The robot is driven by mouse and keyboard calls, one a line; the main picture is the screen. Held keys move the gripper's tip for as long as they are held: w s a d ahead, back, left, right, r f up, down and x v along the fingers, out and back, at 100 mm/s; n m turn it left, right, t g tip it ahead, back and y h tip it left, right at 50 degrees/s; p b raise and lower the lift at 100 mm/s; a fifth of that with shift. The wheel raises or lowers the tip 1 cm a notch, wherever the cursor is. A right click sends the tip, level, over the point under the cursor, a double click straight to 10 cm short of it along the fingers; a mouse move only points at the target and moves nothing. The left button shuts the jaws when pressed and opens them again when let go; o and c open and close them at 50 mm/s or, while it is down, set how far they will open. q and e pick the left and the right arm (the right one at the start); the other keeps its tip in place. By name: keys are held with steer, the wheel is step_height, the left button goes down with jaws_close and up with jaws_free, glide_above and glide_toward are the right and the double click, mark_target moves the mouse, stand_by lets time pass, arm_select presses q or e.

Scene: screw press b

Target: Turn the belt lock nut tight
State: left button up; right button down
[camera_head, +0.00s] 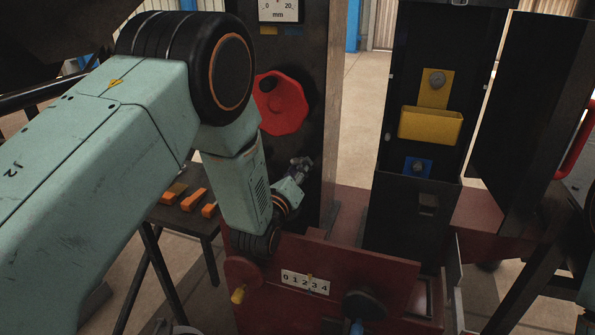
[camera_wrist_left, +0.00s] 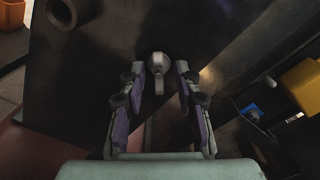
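My left gripper (camera_head: 299,168) is at the dark front column of the press, below the red octagonal knob. In the left wrist view its two fingers (camera_wrist_left: 158,78) are open and apart. Between and just beyond the fingertips is a small grey nut-like piece (camera_wrist_left: 158,61) with a short flat stem, against the dark plate; I take it for the belt lock nut. The fingers stand to either side of it, with a gap visible on each side. In the head view the gripper hides this piece. My right gripper is not in view.
The red knob (camera_head: 281,103) is above the gripper. A yellow bin (camera_head: 430,126) and a blue plate (camera_head: 418,167) are on the dark cabinet to the right. Orange-handled items (camera_head: 192,197) lie on a side table. A red panel with a number scale (camera_head: 305,283) is below.

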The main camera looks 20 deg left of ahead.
arm_select(q)
steer(key=shift+s+a, duration=0.1)
steer(key=s, duration=1.2)
steer(key=shift+a, duration=0.15)
stand_by(1.5)
